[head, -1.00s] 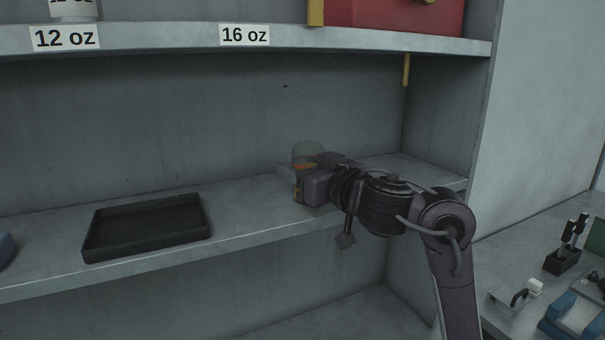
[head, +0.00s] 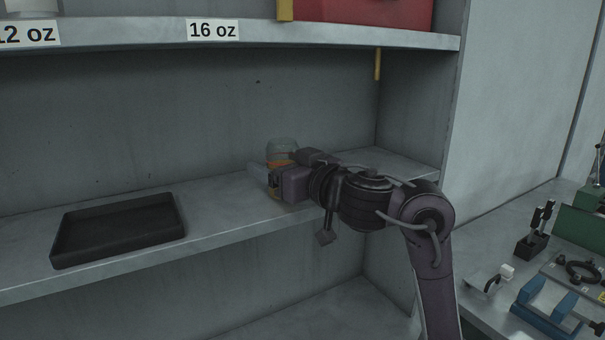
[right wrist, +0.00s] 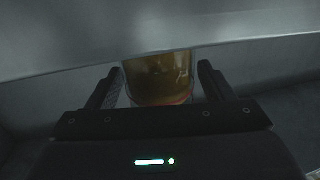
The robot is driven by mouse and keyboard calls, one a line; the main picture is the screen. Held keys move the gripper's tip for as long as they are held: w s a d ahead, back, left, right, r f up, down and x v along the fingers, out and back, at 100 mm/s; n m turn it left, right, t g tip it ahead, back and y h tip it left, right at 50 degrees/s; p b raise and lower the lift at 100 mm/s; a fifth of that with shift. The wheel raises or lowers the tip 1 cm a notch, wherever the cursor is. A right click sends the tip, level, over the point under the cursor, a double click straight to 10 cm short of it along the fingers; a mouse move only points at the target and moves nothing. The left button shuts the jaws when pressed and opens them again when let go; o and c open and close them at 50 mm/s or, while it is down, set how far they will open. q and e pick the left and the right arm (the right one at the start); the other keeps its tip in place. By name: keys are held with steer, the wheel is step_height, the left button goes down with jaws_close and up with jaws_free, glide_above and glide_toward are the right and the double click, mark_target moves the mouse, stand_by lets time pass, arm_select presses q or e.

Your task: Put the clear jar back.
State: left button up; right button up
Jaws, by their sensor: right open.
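The clear jar (head: 283,147) stands on the middle shelf, toward its right end, with amber-coloured contents low in it. Its lower part is hidden behind my right gripper (head: 262,173) in the head view. In the right wrist view the jar (right wrist: 158,78) sits between the two fingers of the right gripper (right wrist: 160,82). The fingers are apart, with a small gap visible on each side of the jar. My left gripper is not in view.
A black tray (head: 118,230) lies on the same shelf to the left. The upper shelf bears a 16 oz label (head: 212,30) and a red box (head: 365,12). A side wall (head: 410,110) closes the shelf on the right. A bench with tools (head: 545,275) stands at the right.

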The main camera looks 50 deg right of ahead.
steer(key=s, duration=0.5)
steer(key=shift+s+a+f, duration=0.2)
steer(key=shift+s+a, duration=0.05)
steer(key=shift+a, duration=0.05)
steer(key=s+b, duration=0.1)
steer(key=b, duration=0.1)
steer(key=s+b, duration=0.2)
steer(key=b, duration=0.1)
steer(key=s+b, duration=0.2)
steer(key=b, duration=0.1)
steer(key=shift+s+a+r, duration=0.15)
steer(key=shift+s+a, duration=0.1)
steer(key=shift+a, duration=0.1)
